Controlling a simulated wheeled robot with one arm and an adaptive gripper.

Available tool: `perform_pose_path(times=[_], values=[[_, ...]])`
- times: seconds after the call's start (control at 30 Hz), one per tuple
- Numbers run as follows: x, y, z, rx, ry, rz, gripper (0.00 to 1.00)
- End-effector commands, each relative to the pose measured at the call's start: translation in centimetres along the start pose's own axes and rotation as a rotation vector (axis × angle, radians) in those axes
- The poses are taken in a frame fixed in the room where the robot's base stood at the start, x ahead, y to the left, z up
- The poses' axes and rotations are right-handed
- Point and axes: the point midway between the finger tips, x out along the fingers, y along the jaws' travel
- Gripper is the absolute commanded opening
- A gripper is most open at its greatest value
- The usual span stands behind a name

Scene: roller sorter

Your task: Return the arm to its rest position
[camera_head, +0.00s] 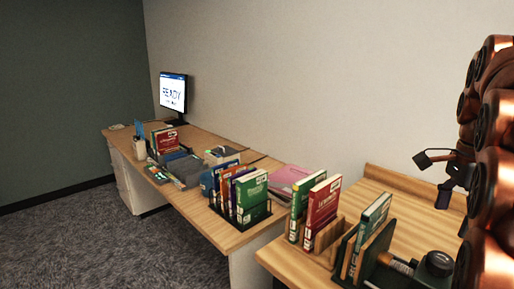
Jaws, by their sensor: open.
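My arm, copper-coloured with dark joints, fills the right edge of the head view. My gripper (433,180) shows as dark fingers just left of the arm, in front of the wall and above the back of the near wooden desk (403,197). Its fingers are spread apart with nothing between them. In the picture it is clear of the books, to their right.
The far desk (203,208) carries a book rack (259,214), a pink folder (289,179) and a monitor (173,92). Carpet at lower left is clear.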

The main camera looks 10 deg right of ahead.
Motion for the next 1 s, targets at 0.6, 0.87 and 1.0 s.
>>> perform_pose_path(times=[0.6, 0.87, 1.0], values=[[4.5, 8.5, 14.3, -0.880, -0.039, 0.063, 0.84], [7.6, 14.5, 18.3, -1.283, -0.063, 0.097, 0.84], [9.4, 18.2, 19.6, -1.501, -0.078, 0.117, 0.84]])
